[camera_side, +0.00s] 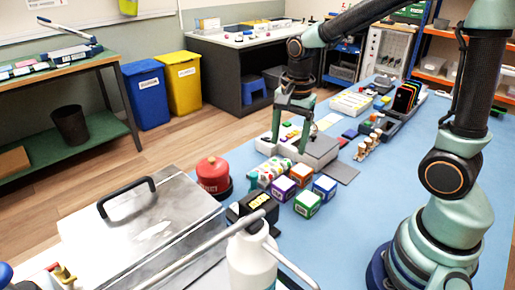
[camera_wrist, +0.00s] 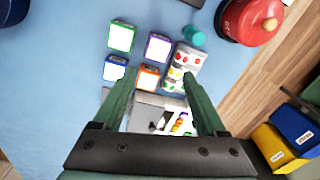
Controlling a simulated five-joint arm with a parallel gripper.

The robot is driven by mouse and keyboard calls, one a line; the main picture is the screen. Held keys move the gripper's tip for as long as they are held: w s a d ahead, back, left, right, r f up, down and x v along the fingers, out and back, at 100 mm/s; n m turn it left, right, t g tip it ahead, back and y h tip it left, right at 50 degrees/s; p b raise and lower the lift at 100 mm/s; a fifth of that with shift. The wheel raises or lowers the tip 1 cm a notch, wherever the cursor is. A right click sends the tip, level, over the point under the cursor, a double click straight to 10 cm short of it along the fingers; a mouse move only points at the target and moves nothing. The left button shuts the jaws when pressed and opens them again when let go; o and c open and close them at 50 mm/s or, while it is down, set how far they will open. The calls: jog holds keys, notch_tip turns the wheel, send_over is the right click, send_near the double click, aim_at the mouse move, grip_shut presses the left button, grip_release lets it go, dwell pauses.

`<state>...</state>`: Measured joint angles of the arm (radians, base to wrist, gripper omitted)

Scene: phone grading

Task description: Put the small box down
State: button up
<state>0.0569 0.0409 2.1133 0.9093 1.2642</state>
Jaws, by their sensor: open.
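Several small boxes stand in a cluster on the blue table: an orange box (camera_side: 301,174), a purple box (camera_side: 283,188), a blue box (camera_side: 324,188) and a green box (camera_side: 307,204). I cannot tell which one the task means. The wrist view also shows the green (camera_wrist: 121,36), purple (camera_wrist: 158,46), blue (camera_wrist: 115,68) and orange (camera_wrist: 148,77) boxes, all white-topped. My gripper (camera_side: 289,148) points down behind the cluster in the side view, over a light grey device. In the wrist view my gripper (camera_wrist: 161,76) has its fingers spread, with nothing seen held between them.
A white block with coloured dots (camera_wrist: 183,68) lies beside the purple box. A red round container (camera_side: 213,174) stands left of the cluster, with a metal case (camera_side: 140,225) and white bottle (camera_side: 251,258) nearer the camera. Bare blue table (camera_side: 370,205) lies right of the boxes.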

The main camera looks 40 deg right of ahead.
jog(key=s+a+r+n+t, duration=0.2)
jog(key=s+r+n+t, duration=0.2)
jog(key=n, duration=1.1)
jog(key=s+r, duration=0.3)
jog(key=r, duration=0.2)
jog(key=shift+t, duration=0.4)
